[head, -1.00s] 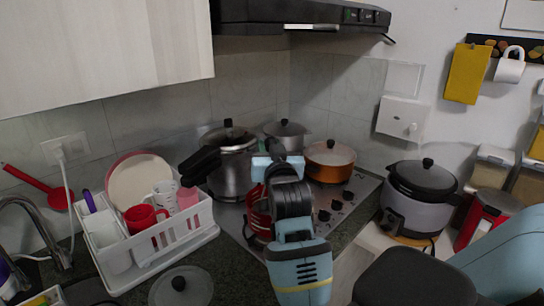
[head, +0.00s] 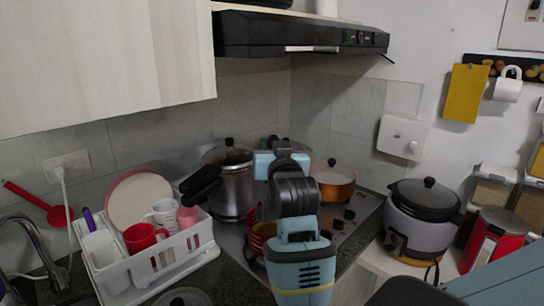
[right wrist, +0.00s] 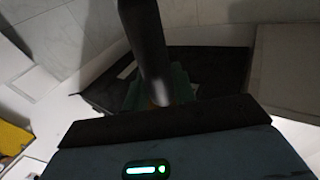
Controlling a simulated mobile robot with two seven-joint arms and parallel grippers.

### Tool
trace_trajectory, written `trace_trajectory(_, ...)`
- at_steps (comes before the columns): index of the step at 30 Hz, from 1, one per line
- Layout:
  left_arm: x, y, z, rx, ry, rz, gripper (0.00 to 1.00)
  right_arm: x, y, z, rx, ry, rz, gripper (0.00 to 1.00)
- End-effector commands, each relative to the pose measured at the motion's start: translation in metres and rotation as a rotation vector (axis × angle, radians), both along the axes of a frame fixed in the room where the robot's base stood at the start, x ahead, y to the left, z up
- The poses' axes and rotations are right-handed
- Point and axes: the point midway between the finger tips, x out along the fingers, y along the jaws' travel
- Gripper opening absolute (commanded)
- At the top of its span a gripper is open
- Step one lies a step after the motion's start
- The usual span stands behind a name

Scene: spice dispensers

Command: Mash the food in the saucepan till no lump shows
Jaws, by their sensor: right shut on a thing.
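My right gripper (head: 278,163) is over the stove, at the end of the arm that comes up from the bottom centre. It is shut on a dark rod-like handle (right wrist: 148,50), which stands close to upright in the right wrist view. The lower end of the handle is hidden. A red saucepan (head: 261,236) with something yellowish inside sits on the stove's front, mostly hidden behind my right arm. I cannot tell whether lumps show in it, or whether the held tool touches the food. My left gripper is not in view.
A large pressure cooker (head: 232,183) stands left of my arm and an orange pot (head: 333,184) right of it. A white dish rack (head: 150,270) is at left, a rice cooker (head: 420,225) at right. The range hood (head: 300,35) hangs above.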

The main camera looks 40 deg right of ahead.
Motion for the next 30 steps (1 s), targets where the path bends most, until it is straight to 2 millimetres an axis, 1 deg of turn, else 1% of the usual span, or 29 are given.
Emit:
trace_trajectory(1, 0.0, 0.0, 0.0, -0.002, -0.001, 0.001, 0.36, -0.001, 0.0, 0.007, -0.002, -0.006, 0.0, 0.0)
trace_trajectory(6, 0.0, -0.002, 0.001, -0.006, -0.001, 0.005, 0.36, -0.002, 0.0, 0.021, -0.003, -0.005, 0.0, 0.0)
trace_trajectory(10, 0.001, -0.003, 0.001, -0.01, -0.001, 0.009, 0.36, -0.003, 0.0, 0.028, -0.002, -0.004, 0.0, 0.0)
trace_trajectory(30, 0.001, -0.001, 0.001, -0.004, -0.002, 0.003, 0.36, -0.004, 0.0, 0.03, -0.001, -0.003, 0.0, 0.0)
